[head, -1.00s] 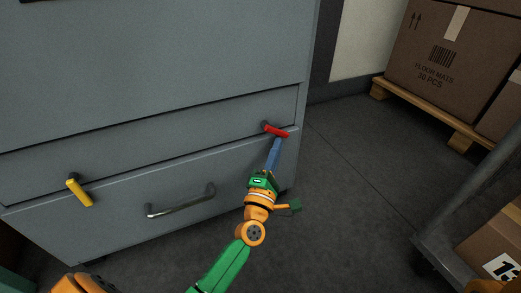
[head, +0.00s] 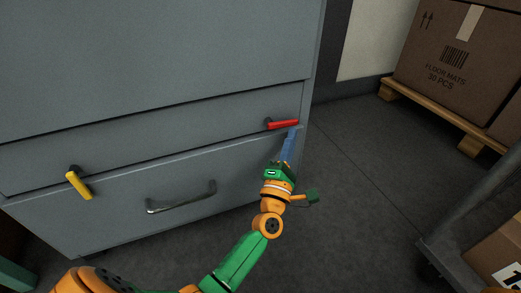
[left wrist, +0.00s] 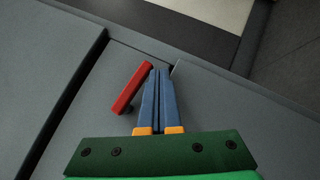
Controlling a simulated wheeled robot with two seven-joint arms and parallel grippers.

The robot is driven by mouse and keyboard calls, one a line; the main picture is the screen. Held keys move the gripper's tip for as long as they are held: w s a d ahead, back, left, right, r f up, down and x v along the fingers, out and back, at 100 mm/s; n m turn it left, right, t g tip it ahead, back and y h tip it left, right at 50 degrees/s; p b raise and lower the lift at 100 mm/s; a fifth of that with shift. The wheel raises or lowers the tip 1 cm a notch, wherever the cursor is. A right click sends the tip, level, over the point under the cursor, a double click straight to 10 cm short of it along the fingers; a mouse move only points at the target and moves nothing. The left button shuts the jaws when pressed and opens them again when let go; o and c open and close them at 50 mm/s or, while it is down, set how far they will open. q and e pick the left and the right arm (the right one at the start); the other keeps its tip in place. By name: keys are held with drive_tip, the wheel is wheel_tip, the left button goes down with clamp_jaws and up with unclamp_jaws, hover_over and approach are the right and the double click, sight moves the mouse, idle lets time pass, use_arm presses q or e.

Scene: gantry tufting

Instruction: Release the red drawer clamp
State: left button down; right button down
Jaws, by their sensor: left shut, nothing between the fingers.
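The red drawer clamp (head: 283,124) is a short lever at the right end of the grey cabinet's narrow middle drawer front. It lies nearly level in the head view, its free end to the right. In the left wrist view the red clamp (left wrist: 131,87) is just left of the fingers. My left gripper (head: 293,130) is shut and empty, its blue fingertips close by the clamp's free end; whether they touch it I cannot tell. The fingers (left wrist: 158,75) lie side by side in the left wrist view. My right gripper is not in view.
A yellow clamp (head: 78,184) sits at the left, pointing down across the seam to the lower drawer. The lower drawer has a metal handle (head: 181,198). A cart (head: 468,210) and a carton on a pallet (head: 445,112) stand at the right, with clear floor between.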

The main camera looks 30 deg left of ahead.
use_arm(q)
drive_tip(key=shift+s, duration=0.1)
idle(0.5)
drive_tip(key=p+v, duration=0.1)
drive_tip(key=v, duration=0.6)
drive_tip(key=shift+p, duration=0.35)
drive_tip(key=shift+d, duration=0.1)
